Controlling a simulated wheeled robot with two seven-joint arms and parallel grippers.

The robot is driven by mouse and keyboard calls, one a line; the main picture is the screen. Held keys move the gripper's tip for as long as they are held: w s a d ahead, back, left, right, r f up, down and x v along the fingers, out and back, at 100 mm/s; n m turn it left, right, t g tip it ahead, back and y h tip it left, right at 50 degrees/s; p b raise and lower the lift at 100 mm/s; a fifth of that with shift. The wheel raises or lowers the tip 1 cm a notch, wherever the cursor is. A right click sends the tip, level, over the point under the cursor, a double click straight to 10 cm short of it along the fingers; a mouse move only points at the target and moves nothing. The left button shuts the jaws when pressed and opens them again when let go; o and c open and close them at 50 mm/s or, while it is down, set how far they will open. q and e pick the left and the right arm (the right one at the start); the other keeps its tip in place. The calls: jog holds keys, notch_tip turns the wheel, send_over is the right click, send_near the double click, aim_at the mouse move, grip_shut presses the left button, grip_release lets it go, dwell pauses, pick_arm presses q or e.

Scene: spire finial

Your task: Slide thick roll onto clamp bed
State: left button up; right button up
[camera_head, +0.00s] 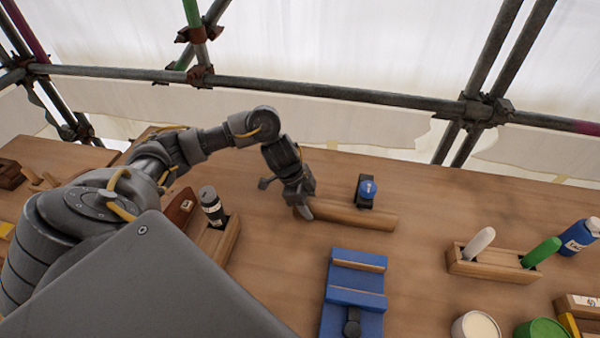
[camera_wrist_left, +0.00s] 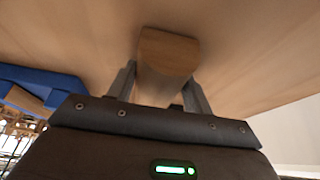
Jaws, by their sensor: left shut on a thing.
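The thick roll (camera_head: 352,217) is a plain wooden cylinder lying on the table, pointing to the right in the head view. My left gripper (camera_head: 301,211) is at its left end and is shut on it. In the left wrist view the roll (camera_wrist_left: 168,53) sits between the two fingers of the left gripper (camera_wrist_left: 160,92). The clamp bed (camera_head: 355,297) is a blue block with raised cross bars and a dark knob, in front of the roll and apart from it. It shows partly at the left of the left wrist view (camera_wrist_left: 40,82). My right gripper is not in view.
A blue-topped dark item (camera_head: 367,192) stands close behind the roll. A wooden holder (camera_head: 490,263) with white and green sticks stands right, with a blue bottle (camera_head: 578,238) beyond. A wooden box (camera_head: 219,240) with a dark bottle is left. Scaffold tubes (camera_head: 330,92) run behind the table.

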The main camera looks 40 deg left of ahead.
aim_at(323, 201)
pick_arm(q)
jog(key=shift+w+d+b, duration=0.1)
jog(key=shift+w+d, duration=0.25)
jog(key=shift+d, duration=0.35)
jog(key=shift+w+d+b, duration=0.15)
jog(key=shift+w+d, duration=0.2)
jog(key=shift+d, duration=0.35)
jog(key=shift+w+d+b, duration=0.1)
jog(key=shift+w+d, duration=0.25)
jog(key=shift+d, duration=0.35)
jog(key=o, duration=1.4)
jog(key=p+v, duration=0.1)
jog(key=v, duration=0.9)
jog(key=shift+s+r, duration=0.1)
jog(key=shift+r, duration=0.3)
